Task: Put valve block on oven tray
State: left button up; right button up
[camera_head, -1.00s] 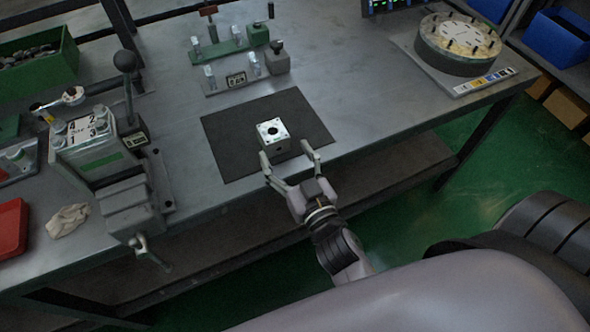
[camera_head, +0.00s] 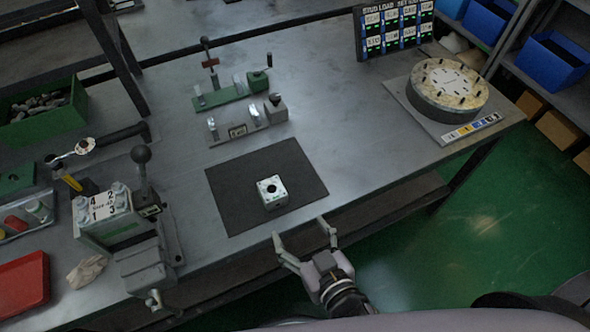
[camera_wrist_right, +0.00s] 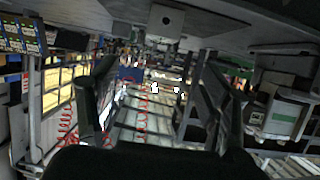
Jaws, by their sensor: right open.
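The valve block (camera_head: 271,190) is a small pale cube with a dark round hole in its top. It sits on the dark mat (camera_head: 235,205) near the bench's front edge. It also shows at the top of the right wrist view (camera_wrist_right: 167,20). My right gripper (camera_head: 300,228) is open and empty, just in front of the block and apart from it, at the bench edge. Its two spread fingers also show in the right wrist view (camera_wrist_right: 160,88). A red tray (camera_head: 22,287) lies at the left edge; I cannot tell whether it is the oven tray. My left gripper is out of view.
A vise-like machine with a lever (camera_head: 115,215) stands left of the mat. Two small fixtures (camera_head: 245,125) stand behind it. A round drum (camera_head: 448,84) sits on a plate at the right. A green bin (camera_head: 45,110) is at the back left. Bench between mat and drum is clear.

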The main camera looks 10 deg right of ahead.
jog(key=p, duration=0.1)
send_near(272, 189)
jog(key=p+x, duration=0.1)
jog(key=x, duration=0.2)
jog(key=shift+s, duration=0.1)
jog(key=shift+x, duration=0.8)
jog(key=shift+a+f, duration=0.1)
jog(key=shift+f, duration=0.05)
jog(key=shift+w+a+p, duration=0.1)
jog(key=shift+w+p, duration=0.2)
jog(key=shift+w, duration=0.25)
jog(key=x, duration=0.3)
jog(key=shift+w+a+f+p, duration=0.1)
jog(key=shift+w+f+p, duration=0.05)
jog(key=shift+w+p, duration=0.15)
jog(key=shift+w+a+f, duration=0.1)
jog(key=shift+w+f, duration=0.1)
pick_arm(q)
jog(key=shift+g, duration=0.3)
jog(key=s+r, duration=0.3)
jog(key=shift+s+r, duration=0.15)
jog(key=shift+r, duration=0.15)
